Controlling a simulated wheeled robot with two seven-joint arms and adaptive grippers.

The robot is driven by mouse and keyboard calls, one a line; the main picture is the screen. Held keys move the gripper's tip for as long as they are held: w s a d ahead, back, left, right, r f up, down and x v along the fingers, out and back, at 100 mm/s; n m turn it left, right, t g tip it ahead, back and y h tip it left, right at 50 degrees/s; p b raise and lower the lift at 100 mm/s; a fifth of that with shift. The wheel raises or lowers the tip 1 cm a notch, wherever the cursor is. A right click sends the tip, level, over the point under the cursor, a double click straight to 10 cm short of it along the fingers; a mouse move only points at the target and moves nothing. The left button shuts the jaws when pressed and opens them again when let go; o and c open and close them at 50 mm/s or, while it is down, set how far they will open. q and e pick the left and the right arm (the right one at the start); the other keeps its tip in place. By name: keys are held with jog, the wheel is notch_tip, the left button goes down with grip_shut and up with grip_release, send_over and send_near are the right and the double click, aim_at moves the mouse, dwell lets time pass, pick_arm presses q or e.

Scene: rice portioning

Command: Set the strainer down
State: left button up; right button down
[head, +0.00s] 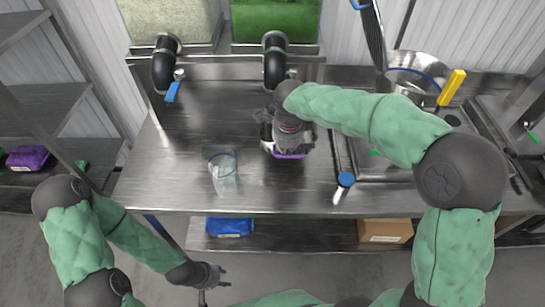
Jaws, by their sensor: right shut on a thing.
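My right gripper (288,146) is over the middle of the steel table, shut on a round metal thing with a purple edge (290,156). This seems to be the strainer, but the gripper and wrist hide most of it. I cannot tell whether it touches the tabletop. My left gripper (217,275) is low in front of the table, with its fingers apart and empty.
A clear container (223,174) stands left of the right gripper. A blue-capped item (345,180) lies near the front edge. A steel pot (418,68) and a yellow handle (452,88) are at the back right. The steel table (165,185) is bare at left.

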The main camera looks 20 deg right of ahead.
jog(key=b, duration=0.2)
send_over(273, 162)
jog(key=s, duration=0.1)
notch_tip(273, 162, down, 6)
jog(key=shift+r, duration=0.1)
jog(key=shift+w+a+f, duration=0.1)
jog(key=shift+f, duration=0.8)
jog(key=shift+w+a+f, duration=0.1)
jog(key=shift+f, duration=0.8)
jog(key=shift+b, duration=0.3)
jog(key=shift+f, duration=0.2)
jog(key=c, duration=1.4)
grip_release()
jog(key=shift+r, duration=0.25)
jog(key=r+p, duration=0.1)
jog(key=r, duration=0.3)
jog(key=s+r+p, duration=0.1)
jog(key=r, duration=0.2)
jog(key=s+r+p, duration=0.1)
jog(key=r, duration=0.3)
jog(key=shift+s+a+r, duration=0.15)
jog(key=shift+a+r, duration=0.1)
jog(key=shift+r, duration=0.05)
